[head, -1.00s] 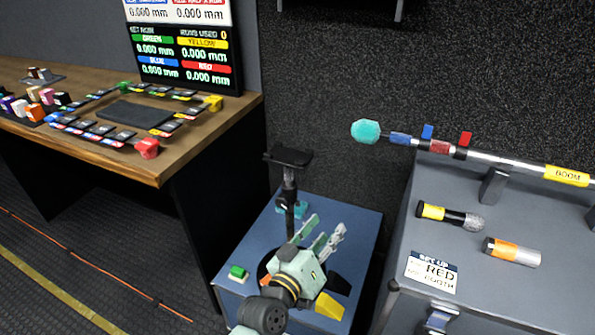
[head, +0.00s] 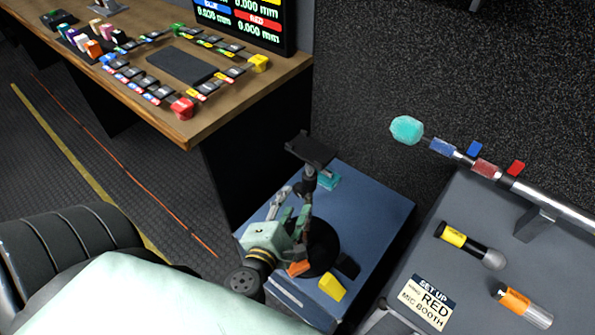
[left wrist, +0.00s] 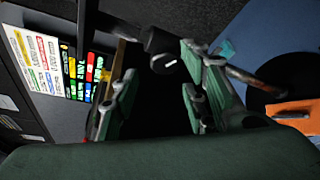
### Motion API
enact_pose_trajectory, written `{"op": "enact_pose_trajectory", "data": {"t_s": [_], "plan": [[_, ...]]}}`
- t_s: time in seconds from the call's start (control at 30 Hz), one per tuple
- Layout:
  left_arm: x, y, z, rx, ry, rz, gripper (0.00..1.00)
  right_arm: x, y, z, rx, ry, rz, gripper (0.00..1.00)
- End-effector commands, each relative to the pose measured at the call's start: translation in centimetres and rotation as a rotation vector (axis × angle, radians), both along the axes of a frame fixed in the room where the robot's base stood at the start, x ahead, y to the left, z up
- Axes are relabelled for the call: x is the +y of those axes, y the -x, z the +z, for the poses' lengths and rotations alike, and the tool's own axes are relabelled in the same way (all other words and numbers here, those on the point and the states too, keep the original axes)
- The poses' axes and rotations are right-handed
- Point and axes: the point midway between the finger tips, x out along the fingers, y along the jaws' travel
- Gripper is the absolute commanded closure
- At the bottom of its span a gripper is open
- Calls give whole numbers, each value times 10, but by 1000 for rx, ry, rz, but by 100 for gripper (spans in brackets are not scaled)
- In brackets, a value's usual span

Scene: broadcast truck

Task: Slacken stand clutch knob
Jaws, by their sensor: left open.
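The stand (head: 309,182) rises from a round black base (head: 322,246) and carries a flat black plate (head: 312,150) on top. A black knob with a white mark (left wrist: 166,52) shows in the left wrist view, just beyond the fingertips and closer to the right-hand finger. I take it for the clutch knob; I cannot make it out clearly in the head view. My left gripper (head: 293,202) is open beside the stand's post. Its fingers (left wrist: 160,92) are spread with nothing visibly held between them. Whether a finger touches the post is unclear. My right gripper is not in view.
The stand is on a blue box (head: 385,208) with teal (head: 328,181), yellow (head: 332,287), orange (head: 298,268) and black (head: 347,266) blocks around it. A wooden desk (head: 215,118) is behind left. A grey case (head: 470,215) with microphones and a boom pole (head: 555,205) is at right.

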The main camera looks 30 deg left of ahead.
Motion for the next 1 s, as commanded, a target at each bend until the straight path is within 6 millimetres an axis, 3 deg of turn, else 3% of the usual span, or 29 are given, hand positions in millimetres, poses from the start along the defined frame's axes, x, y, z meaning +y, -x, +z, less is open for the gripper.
{"op": "enact_pose_trajectory", "data": {"t_s": [0.1,0.3,0.63,1.0], "plan": [[5,-19,-1,-2,-2,-1,59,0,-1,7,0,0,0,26],[10,-37,-7,-1,-1,-2,59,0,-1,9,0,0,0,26],[11,-41,-8,0,-3,-1,59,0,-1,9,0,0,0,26],[11,-41,-7,-1,-3,0,91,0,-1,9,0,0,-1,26]]}}
